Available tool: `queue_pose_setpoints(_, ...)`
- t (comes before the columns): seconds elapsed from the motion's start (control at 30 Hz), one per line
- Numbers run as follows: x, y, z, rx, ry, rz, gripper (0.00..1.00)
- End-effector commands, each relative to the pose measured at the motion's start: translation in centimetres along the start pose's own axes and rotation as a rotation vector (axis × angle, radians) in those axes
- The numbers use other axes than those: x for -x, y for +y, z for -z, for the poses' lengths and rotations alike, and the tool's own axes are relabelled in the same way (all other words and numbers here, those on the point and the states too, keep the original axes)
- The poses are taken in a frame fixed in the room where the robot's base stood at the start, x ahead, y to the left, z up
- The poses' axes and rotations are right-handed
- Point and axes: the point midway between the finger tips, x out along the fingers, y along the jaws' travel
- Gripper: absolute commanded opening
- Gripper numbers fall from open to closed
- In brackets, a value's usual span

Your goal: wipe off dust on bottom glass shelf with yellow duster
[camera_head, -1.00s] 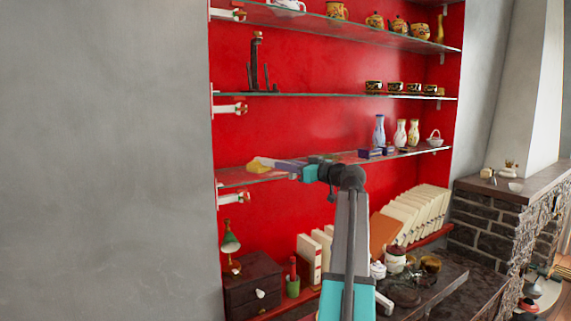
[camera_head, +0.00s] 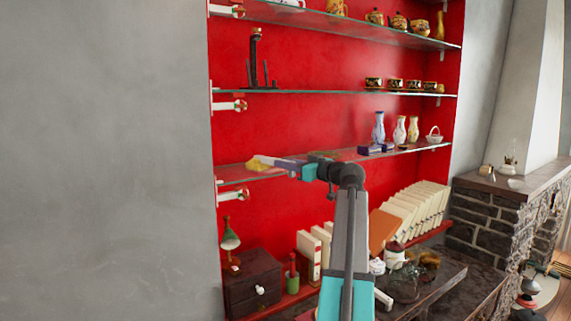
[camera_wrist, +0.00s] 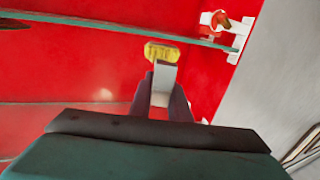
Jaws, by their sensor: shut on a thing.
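The yellow duster (camera_head: 257,162) is at the left part of the bottom glass shelf (camera_head: 410,150), at about shelf height. My gripper (camera_head: 283,164) is shut on the duster's handle and reaches in from the right, pointing left. In the wrist view the yellow duster head (camera_wrist: 161,51) sticks out beyond my gripper (camera_wrist: 160,100), with a pale handle between the fingers. Whether the duster head touches the glass is hard to tell. A faint dusty patch seems to lie on the glass near the duster, but it is too small to be sure.
Vases (camera_head: 399,130), a white basket (camera_head: 433,134) and dark blue boxes (camera_head: 376,149) stand on the right of the same shelf. A white bracket (camera_head: 232,195) holds its left end by the grey wall (camera_head: 110,160). Another glass shelf (camera_head: 330,92) runs above. Books and a drawer box (camera_head: 252,282) are below.

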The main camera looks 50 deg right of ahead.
Motion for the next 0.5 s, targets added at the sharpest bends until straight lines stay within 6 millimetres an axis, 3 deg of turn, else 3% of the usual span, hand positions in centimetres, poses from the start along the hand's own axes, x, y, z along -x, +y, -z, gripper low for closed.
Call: queue_pose_setpoints(0.5,-0.04,-0.08,-0.62,0.000,0.001,0.001,0.00)
